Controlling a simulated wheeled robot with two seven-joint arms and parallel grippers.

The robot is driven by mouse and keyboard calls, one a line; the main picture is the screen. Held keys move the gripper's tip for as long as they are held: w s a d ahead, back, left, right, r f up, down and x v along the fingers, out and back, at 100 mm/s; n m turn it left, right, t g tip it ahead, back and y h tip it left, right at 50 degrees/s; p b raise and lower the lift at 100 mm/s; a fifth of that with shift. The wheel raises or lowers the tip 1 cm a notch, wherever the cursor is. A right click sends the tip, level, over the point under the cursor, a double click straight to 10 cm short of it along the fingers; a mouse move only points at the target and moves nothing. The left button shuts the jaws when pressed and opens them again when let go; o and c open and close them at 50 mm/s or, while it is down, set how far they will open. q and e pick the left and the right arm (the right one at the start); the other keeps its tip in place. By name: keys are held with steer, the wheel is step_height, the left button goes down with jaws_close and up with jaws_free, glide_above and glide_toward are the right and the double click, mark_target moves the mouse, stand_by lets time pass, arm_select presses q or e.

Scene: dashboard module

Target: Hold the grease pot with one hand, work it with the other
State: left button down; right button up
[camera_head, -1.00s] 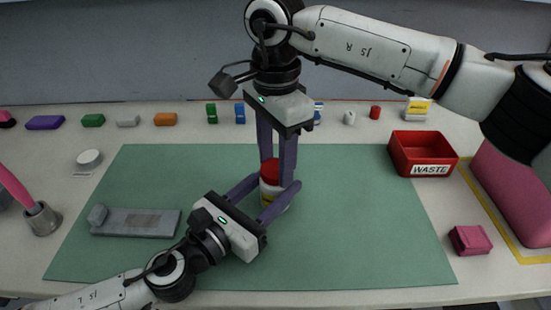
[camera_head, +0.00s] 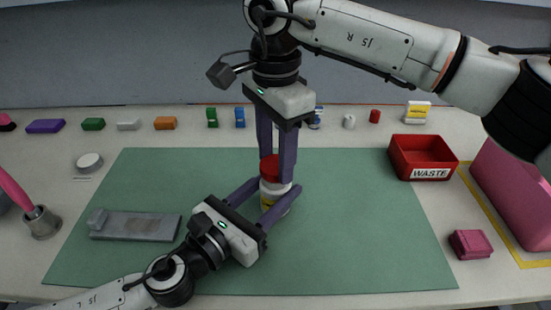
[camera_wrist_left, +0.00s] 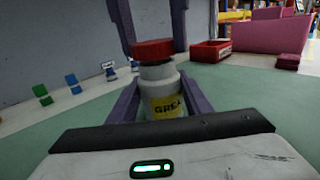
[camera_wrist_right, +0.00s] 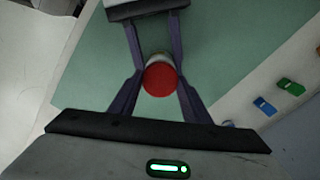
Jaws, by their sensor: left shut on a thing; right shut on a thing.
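The grease pot (camera_head: 271,191) is a white jar with a yellow label, standing upright on the green mat. My left gripper (camera_head: 272,188) is shut around its body from the front left. The red lid (camera_head: 268,168) is between the fingers of my right gripper (camera_head: 277,167), which is shut on it from above. In the left wrist view the lid (camera_wrist_left: 153,49) sits high and slightly tilted, with the white neck (camera_wrist_left: 158,72) showing beneath it. I cannot tell whether lid and neck still touch. The right wrist view shows the lid's round top (camera_wrist_right: 160,79).
A red waste bin (camera_head: 421,157) stands right, near a pink block (camera_head: 470,244). A grey plate-like part (camera_head: 135,225) lies on the mat's left. A metal cup (camera_head: 41,222) with a pink-handled tool stands far left. Several small coloured items line the back. The mat's right side is clear.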

mark_target(276, 164)
steer(key=shift+r, duration=0.2)
steer(key=shift+r, duration=2)
arm_select(q)
steer(key=c, duration=0.8)
jaws_free()
steer(key=shift+c, duration=0.2)
